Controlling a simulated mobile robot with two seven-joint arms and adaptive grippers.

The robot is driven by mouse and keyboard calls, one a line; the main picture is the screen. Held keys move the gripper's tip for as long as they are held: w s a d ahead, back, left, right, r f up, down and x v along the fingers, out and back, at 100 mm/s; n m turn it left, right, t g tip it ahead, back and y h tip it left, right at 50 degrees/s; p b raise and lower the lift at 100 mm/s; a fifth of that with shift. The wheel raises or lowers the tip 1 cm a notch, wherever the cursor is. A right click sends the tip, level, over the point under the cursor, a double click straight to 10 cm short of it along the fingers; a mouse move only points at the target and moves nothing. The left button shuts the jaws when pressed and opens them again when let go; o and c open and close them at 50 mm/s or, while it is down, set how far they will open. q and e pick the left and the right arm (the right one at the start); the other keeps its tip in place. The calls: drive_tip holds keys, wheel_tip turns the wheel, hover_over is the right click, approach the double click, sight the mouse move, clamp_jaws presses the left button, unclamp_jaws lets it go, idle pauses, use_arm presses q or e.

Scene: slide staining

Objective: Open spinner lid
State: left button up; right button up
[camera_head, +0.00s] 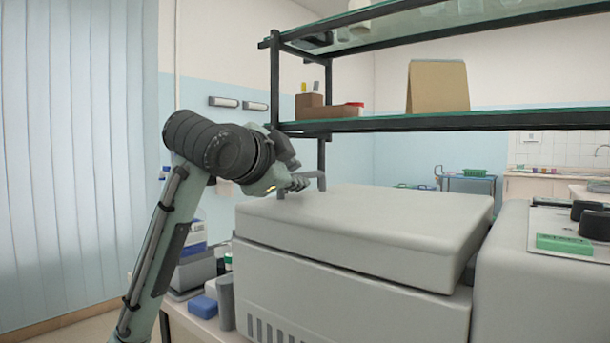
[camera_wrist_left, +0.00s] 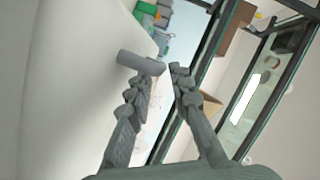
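The spinner is a large grey box (camera_head: 340,285) with a thick, flat lid (camera_head: 370,230), which lies down on the body. A short grey bar handle (camera_head: 311,176) stands up on the lid near its back left corner. My left gripper (camera_head: 297,184) is right at this handle, above the lid's left edge. In the left wrist view my left gripper (camera_wrist_left: 159,76) has its fingertips apart, and the end of the handle (camera_wrist_left: 138,62) shows at the gap between them. I cannot tell whether the fingers touch the handle. My right gripper is not in view.
A black-framed glass shelf (camera_head: 440,121) stands above and behind the spinner, close to my left arm. It holds a brown box (camera_head: 437,86). Bottles and a blue box (camera_head: 202,306) stand left of the spinner. Another machine with black knobs (camera_head: 540,275) is close on the right.

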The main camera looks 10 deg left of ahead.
sight(303, 176)
use_arm(q)
drive_tip(key=x, duration=0.3)
drive_tip(key=shift+w+f, duration=0.1)
drive_tip(key=shift+w, duration=0.3)
drive_tip(key=shift+w+d+f, duration=0.1)
drive_tip(key=shift+w, duration=0.25)
drive_tip(key=shift+c, duration=0.3)
clamp_jaws()
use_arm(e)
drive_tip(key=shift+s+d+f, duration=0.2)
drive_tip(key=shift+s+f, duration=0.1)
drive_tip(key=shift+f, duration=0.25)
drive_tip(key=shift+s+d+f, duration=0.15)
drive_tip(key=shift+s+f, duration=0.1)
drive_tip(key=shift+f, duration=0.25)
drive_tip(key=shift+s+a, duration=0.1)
